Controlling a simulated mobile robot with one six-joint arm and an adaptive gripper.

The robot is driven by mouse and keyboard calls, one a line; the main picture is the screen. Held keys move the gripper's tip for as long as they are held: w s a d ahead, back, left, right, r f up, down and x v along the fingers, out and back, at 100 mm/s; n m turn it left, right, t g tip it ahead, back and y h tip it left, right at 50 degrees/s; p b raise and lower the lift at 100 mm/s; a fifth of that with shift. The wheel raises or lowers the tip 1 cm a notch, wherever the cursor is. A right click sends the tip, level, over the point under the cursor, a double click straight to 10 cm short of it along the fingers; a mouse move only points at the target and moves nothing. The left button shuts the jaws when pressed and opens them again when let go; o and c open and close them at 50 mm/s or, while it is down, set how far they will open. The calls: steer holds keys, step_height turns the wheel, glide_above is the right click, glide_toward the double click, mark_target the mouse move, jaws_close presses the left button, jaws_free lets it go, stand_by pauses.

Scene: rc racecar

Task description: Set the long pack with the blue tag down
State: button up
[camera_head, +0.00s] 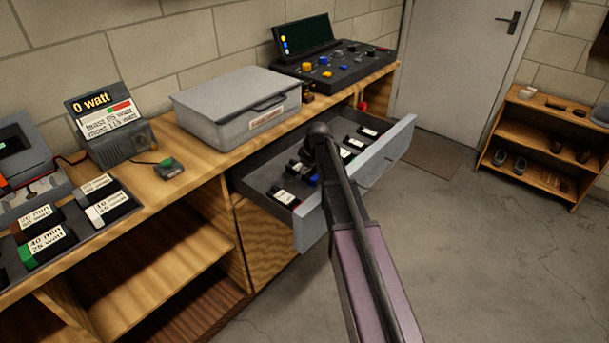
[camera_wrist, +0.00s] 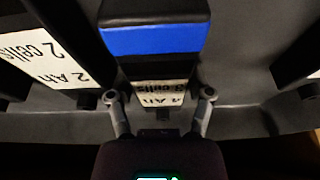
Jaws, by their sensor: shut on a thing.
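The long pack with the blue tag (camera_wrist: 153,41) is dark, with a white label reading 3 cells, 4 Ah below the blue band. In the wrist view it stands between the two fingers of my gripper (camera_wrist: 161,98), which is shut on its near end. In the head view the gripper is hidden behind my arm, over the open drawer (camera_head: 262,178); a bit of blue (camera_head: 313,180) shows beside the arm. I cannot tell whether the pack touches the drawer floor. A neighbouring pack labelled 2 cells, 2 Ah (camera_wrist: 45,55) lies to its left.
Several other packs lie in the drawer, including one at the near end (camera_head: 284,198). The drawer's front panel (camera_head: 385,150) stands out from the bench. A grey case (camera_head: 235,105), a control panel (camera_head: 330,62) and a 0 watt display (camera_head: 100,108) stand on the bench.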

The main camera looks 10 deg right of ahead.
mark_target(313, 174)
steer(key=shift+f, duration=0.1)
steer(key=o, duration=1.1)
steer(key=shift+c, duration=0.2)
steer(key=shift+r, duration=0.2)
steer(key=p+v, duration=1.1)
steer(key=v, duration=0.1)
steer(key=shift+s+f, duration=0.1)
stand_by(0.4)
